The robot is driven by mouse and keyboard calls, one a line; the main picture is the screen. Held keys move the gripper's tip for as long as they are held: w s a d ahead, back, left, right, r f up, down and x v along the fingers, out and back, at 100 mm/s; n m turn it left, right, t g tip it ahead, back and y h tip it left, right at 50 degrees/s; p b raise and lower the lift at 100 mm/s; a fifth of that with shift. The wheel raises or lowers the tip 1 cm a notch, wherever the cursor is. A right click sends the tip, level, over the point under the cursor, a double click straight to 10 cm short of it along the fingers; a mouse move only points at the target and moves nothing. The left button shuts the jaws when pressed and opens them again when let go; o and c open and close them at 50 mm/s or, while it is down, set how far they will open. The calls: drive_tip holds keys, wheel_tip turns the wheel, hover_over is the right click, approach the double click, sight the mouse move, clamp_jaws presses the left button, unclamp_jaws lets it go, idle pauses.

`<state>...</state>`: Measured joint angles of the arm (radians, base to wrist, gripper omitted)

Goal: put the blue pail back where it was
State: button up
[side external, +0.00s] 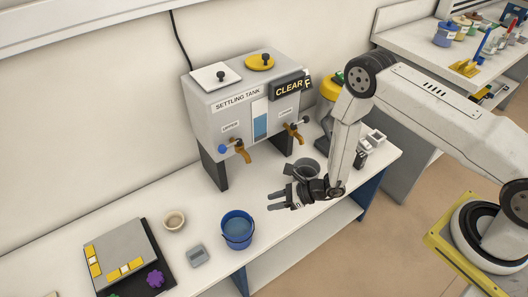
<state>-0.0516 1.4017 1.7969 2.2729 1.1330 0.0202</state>
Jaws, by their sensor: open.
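The blue pail (238,231) stands upright on the white bench near its front edge, left of my gripper. A little water-like blue shows inside it, but I cannot tell what it is. My gripper (270,201) is open and empty, its fingers pointing left above the bench, to the right of the pail and apart from it. A grey pail or pot (306,169) stands behind my gripper and is partly hidden by it. The settling tank (238,108) stands behind on dark legs, with an upper tap (240,150) and a lower tap (293,131).
A small grey device (197,256) and a beige cup (174,221) stand left of the pail. A grey panel with yellow blocks (118,255) lies further left. A yellow-topped container (327,90) stands right of the tank. The bench below the tank is clear.

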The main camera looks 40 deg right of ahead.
drive_tip(key=shift+r, duration=0.15)
idle(0.5)
drive_tip(key=s+r+n+g+h, duration=0.1)
drive_tip(key=s+r+n+g, duration=0.3)
drive_tip(key=r+n, duration=0.25)
drive_tip(key=s+r+n+g, duration=0.4)
drive_tip(key=r+n, duration=0.1)
drive_tip(key=r, duration=0.2)
drive_tip(key=s+d+r+n+t+h, duration=0.1)
drive_tip(key=s+d+r+n+h, duration=0.1)
drive_tip(key=d+r+n+h, duration=0.2)
drive_tip(key=s+d+r+n+t+h, duration=0.2)
drive_tip(key=d+r+n+h, duration=0.3)
drive_tip(key=d+r+n, duration=0.4)
drive_tip(key=shift+s+d+r+n, duration=0.3)
drive_tip(key=shift+s+d+n, duration=0.4)
drive_tip(key=shift+s+n, duration=0.1)
